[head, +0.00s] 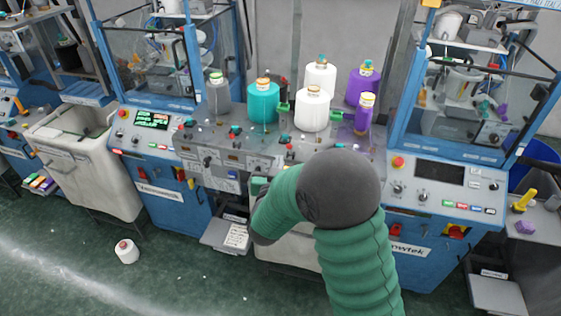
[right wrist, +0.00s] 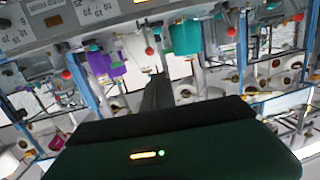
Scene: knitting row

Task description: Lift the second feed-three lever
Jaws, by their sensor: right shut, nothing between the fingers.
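The right arm, in a green sleeve, reaches toward the front of the grey panel (head: 215,160) between two blue machines. My right gripper (head: 260,186) is mostly hidden by the arm in the head view. In the right wrist view its dark fingers (right wrist: 156,92) are shut and empty, pointing toward the panel. Small levers with red and teal knobs line the panel, such as a red knob (head: 289,147) and a teal knob (head: 236,131). A red knob also shows in the right wrist view (right wrist: 149,51). I cannot tell which is the second feed-three lever. My left gripper is out of view.
Teal (head: 263,103), white (head: 312,110) and purple (head: 363,84) yarn cones stand on the panel's top. A white bin (head: 85,160) stands at left.

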